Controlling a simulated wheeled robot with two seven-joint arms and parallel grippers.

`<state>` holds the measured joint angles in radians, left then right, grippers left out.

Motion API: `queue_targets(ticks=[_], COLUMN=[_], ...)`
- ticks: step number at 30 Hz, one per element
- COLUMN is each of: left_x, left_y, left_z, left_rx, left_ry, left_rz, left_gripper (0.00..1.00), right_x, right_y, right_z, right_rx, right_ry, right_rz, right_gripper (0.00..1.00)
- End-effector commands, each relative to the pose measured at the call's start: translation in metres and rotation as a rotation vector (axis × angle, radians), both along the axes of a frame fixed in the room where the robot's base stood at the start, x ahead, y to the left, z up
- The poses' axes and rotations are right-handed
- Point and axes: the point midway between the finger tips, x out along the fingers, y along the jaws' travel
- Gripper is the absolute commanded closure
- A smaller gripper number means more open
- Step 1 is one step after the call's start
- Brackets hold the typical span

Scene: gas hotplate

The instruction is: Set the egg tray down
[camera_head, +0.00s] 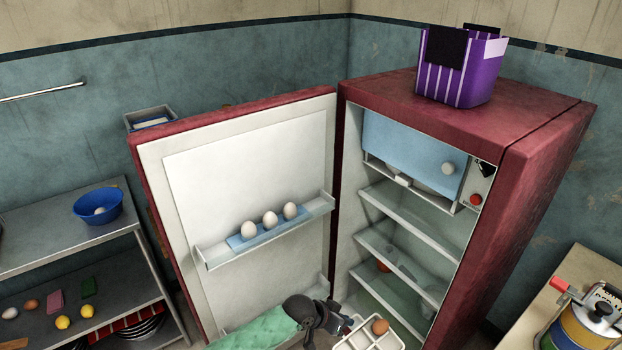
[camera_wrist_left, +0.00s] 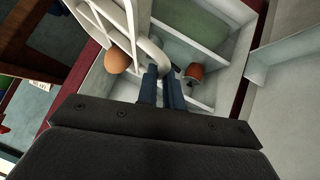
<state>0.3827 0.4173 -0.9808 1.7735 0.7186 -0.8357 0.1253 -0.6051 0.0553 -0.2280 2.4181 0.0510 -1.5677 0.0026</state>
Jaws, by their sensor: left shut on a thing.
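My left gripper (camera_head: 342,324) is in front of the open fridge, low in the head view. It is shut on the rim of a white egg tray (camera_head: 396,340), which the bottom edge of the head view cuts off. A brown egg (camera_head: 380,326) sits in the tray. In the left wrist view, the fingers (camera_wrist_left: 161,88) are close together at the white tray rim (camera_wrist_left: 150,50), and the brown egg (camera_wrist_left: 117,60) is left of them. Whether the tray touches a surface below is hidden. My right gripper is not in view.
The open fridge door (camera_head: 250,140) holds a rack (camera_head: 215,259) with 3 white eggs. The fridge (camera_head: 540,150) has several shelves; a reddish thing (camera_head: 383,266) lies on one. A counter (camera_head: 530,322) with a pot stands at right, and a metal shelf unit (camera_head: 60,245) at left.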

Motion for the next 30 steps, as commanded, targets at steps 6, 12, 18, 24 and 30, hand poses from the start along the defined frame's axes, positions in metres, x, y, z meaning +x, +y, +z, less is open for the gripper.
queue_targets(ticks=[6, 12, 18, 24, 30], left_x=[0.002, 0.006, 0.011, 0.012, 0.005], left_y=[0.015, 0.039, 0.080, 0.148, 0.226], left_z=[0.020, 0.044, 0.074, 0.115, 0.155], left_rx=[-0.003, -0.003, -0.003, -0.002, -0.001], left_ry=[0.001, -0.001, 0.001, 0.001, 0.000], left_rz=[0.076, 0.179, 0.342, 0.595, 0.872], left_gripper=[1.00, 1.00, 1.00, 1.00, 1.00], right_x=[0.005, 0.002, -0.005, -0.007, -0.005], right_y=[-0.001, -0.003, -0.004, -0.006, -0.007], right_z=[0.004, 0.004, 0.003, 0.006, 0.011], right_rx=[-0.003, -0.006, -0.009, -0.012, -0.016], right_ry=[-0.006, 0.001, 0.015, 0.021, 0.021], right_rz=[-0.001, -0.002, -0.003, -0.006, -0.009], right_gripper=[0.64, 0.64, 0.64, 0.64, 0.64])
